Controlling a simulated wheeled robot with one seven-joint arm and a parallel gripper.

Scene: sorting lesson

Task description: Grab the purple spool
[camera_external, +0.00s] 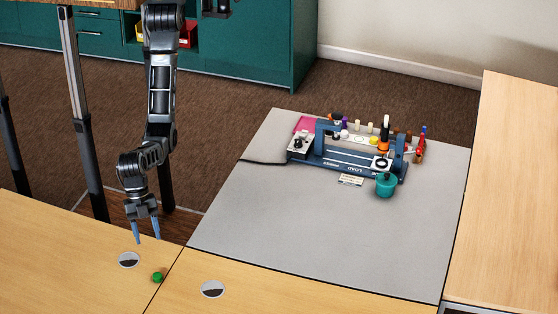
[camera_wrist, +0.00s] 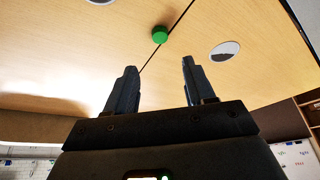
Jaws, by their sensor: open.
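A small purple item (camera_external: 344,120), which looks like the purple spool, stands in the back row of the blue rack on the grey table. It is tiny in the external view, so its shape is unclear. The wrist view does not show it. My gripper (camera_external: 147,239) hangs fingers down over the wooden table at the left, far from the rack. Its two fingers are apart with nothing between them, as the wrist view (camera_wrist: 158,66) also shows.
A green round object (camera_external: 157,277) lies on the wooden table near my gripper, beside round table inserts (camera_external: 129,260). The blue rack (camera_external: 345,160) holds several small coloured items. A teal pot (camera_external: 386,185) stands before it. The grey table's (camera_external: 300,235) front is clear.

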